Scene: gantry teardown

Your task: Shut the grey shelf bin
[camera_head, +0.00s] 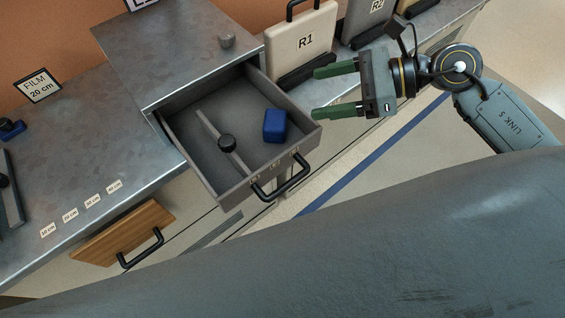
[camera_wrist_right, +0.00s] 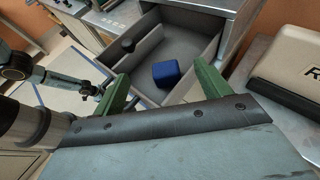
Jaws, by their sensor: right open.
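The grey shelf bin (camera_head: 215,181) is pulled out like a drawer from the grey metal cabinet (camera_head: 165,45). Its black bar handle (camera_head: 281,178) is on the front panel. My right gripper (camera_head: 322,92) is open and empty, right of the bin in the head view, fingers pointing left. In the right wrist view the bin (camera_wrist_right: 205,42) and blue block (camera_wrist_right: 166,73) show beyond the open fingers (camera_wrist_right: 161,68). My left gripper is not identifiable in either view.
A beige R1 case (camera_head: 300,42) and a grey R2 case (camera_head: 370,18) stand right of the cabinet. A wooden drawer front (camera_head: 120,232) with a black handle sticks out below the counter (camera_head: 75,150). A FILM sign (camera_head: 38,86) stands at left. Floor is open in front.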

